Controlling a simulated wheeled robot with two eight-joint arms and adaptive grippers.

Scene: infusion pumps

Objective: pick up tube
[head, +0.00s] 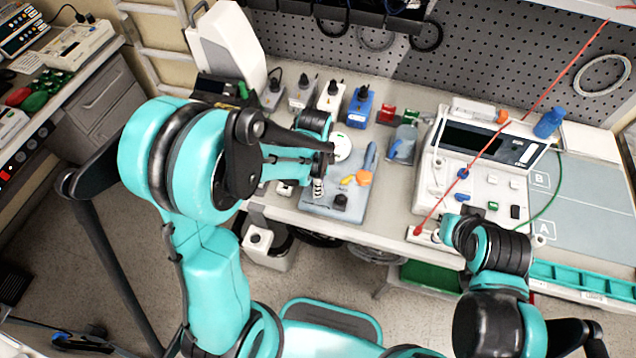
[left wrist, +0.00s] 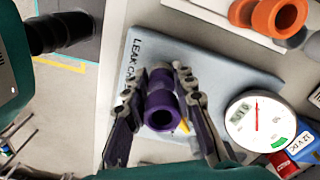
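A purple, hollow, tube-like piece (left wrist: 160,108) stands on the light blue board (left wrist: 220,75) in the left wrist view. My left gripper (left wrist: 160,72) is over the board, its two fingers apart on either side of the purple piece; I cannot tell whether they touch it. In the head view my left gripper (head: 318,186) is above the board's left part, and its arm hides some of the board. My right arm's end (head: 462,228) is in front of the white console, and its fingers cannot be made out.
A round white gauge (left wrist: 257,120) and an orange hollow piece (left wrist: 270,16) are close by. The white console (head: 478,165) stands to the right, with a thin red line (head: 510,130) crossing the view. Several small boxes, including a blue one (head: 360,108), line the back.

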